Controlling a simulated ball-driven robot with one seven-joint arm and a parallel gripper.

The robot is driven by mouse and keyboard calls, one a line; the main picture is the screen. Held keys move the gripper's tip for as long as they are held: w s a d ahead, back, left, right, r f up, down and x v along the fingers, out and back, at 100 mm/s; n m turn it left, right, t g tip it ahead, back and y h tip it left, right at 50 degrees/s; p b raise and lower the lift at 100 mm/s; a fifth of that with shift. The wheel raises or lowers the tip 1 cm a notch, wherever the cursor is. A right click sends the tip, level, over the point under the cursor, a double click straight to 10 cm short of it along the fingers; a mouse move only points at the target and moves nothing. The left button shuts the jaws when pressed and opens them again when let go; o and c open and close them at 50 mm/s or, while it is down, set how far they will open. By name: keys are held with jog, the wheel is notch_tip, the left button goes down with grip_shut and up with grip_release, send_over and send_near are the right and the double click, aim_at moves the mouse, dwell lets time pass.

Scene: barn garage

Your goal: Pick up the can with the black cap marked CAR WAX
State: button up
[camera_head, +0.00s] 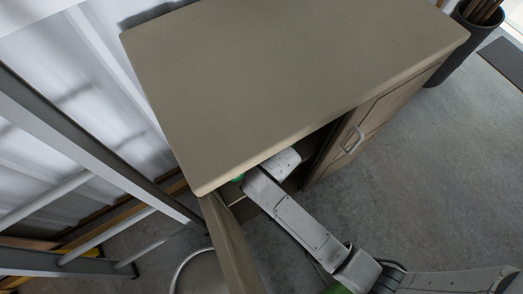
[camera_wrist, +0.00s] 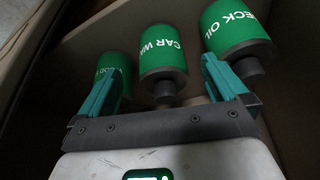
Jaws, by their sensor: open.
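The CAR WAX can (camera_wrist: 163,62) is green with dark ends, its label reading "CAR WA" before the curve hides the rest. It is the middle one of three cans in the wrist view, with its black cap toward my gripper. My gripper (camera_wrist: 161,72) is open, with one teal finger on each side of this can in the picture. Nothing is held. Whether the can lies fully between the fingers in depth, I cannot tell. In the head view my arm reaches into the open cabinet (camera_head: 290,70), whose top hides the can and my fingers.
A green can (camera_wrist: 113,65) stands left, partly behind the left finger. Another, ending in "ECK OIL" (camera_wrist: 235,28), is right, close to the right finger. The open cabinet door (camera_head: 228,240) is left of my arm. A metal ladder-like frame (camera_head: 90,140) stands further left.

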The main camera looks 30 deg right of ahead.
jog(key=shift+w+d, duration=0.2)
jog(key=shift+w, duration=0.55)
jog(key=shift+w+d, duration=0.2)
jog(key=shift+w, duration=0.5)
jog(key=b+x, duration=0.1)
jog(key=x, duration=0.4)
jog(key=shift+w+d, duration=0.1)
jog(key=shift+w, duration=0.05)
jog(key=c, duration=1.2)
jog(key=shift+r, duration=0.15)
